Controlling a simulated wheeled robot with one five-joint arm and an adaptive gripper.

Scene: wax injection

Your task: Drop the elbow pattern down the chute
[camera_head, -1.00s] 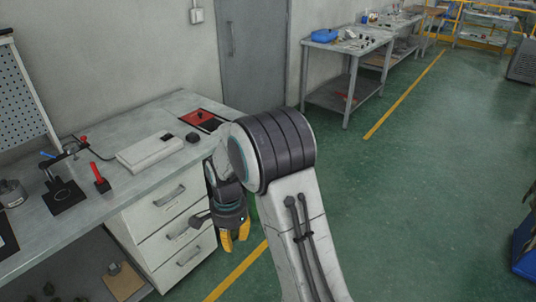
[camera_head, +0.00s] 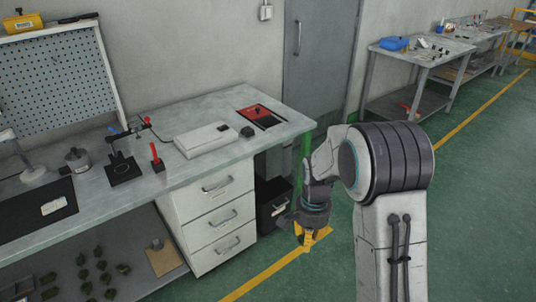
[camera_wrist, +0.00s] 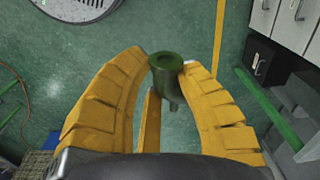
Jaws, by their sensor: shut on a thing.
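My gripper (camera_head: 306,243) hangs low in front of the bench's right end, its yellow fingers pointing down. In the wrist view my gripper (camera_wrist: 163,85) is shut on a dark green piece, which I take to be the elbow pattern (camera_wrist: 165,68). The piece has a round, hollow top end and a narrower part below. Its lower part is partly hidden between the fingers. A red-and-black framed panel (camera_head: 261,116), possibly the chute mouth, lies on the bench top at its right end, above and left of my gripper. I cannot tell whether it is open.
A white drawer unit (camera_head: 215,215) and a black box (camera_head: 273,205) stand under the bench (camera_head: 180,110). A green post (camera_head: 304,153) is at its right end. Several dark green pieces (camera_head: 98,268) lie on the lower shelf. Floor to the right is clear.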

